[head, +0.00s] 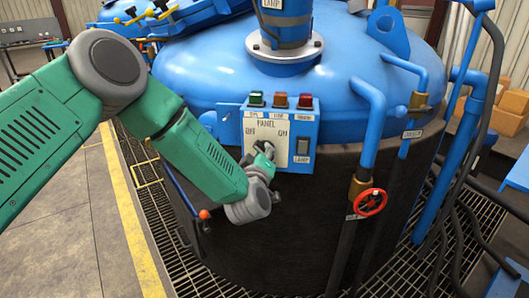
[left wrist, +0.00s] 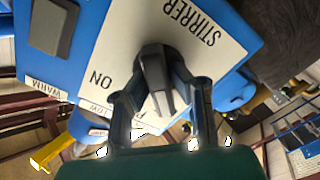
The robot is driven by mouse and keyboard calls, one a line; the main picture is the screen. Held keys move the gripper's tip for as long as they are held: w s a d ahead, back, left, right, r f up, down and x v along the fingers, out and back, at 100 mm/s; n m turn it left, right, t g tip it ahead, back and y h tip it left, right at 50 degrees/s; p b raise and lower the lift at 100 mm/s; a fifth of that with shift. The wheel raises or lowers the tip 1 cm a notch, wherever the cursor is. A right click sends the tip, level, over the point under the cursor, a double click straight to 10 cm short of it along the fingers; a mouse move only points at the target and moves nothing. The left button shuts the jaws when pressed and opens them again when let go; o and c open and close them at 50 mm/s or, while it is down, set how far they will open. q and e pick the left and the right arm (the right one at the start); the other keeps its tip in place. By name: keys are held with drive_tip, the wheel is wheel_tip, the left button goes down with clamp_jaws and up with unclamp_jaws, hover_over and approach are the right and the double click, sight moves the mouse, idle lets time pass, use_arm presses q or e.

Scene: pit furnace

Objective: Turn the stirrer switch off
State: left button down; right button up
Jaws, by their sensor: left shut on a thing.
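The stirrer switch (left wrist: 153,66) is a dark knob on a white plate marked STIRRER and ON in the left wrist view. The plate (head: 282,122) shows OFF at left and ON at right on the blue control panel (head: 313,118) in the head view. My left gripper (head: 263,153) is at the plate and mostly hides the knob there. In the left wrist view the left gripper (left wrist: 160,92) has a finger on each side of the knob and is shut on it. Which mark the knob points at is hard to tell. My right gripper is not in view.
Green and red lamps (head: 280,100) line the panel top, and a dark rocker switch (head: 302,147) sits at its right. The blue vessel (head: 220,62) fills the middle. A red valve wheel (head: 370,202) and pipes stand right of the panel. Floor grating lies below.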

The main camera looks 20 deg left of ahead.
use_arm(q)
drive_tip(key=shift+s+d+f, duration=0.1)
drive_tip(key=shift+s+f, duration=0.05)
drive_tip(key=shift+f, duration=0.25)
drive_tip(key=c, duration=1.6)
unclamp_jaws()
drive_tip(key=shift+o, duration=0.6)
drive_tip(key=shift+r, duration=0.2)
drive_tip(key=s+d, duration=0.1)
drive_tip(key=s, duration=1)
drive_tip(key=shift+s+d, duration=0.3)
drive_tip(key=shift+s, duration=0.1)
drive_tip(key=shift+f, duration=0.1)
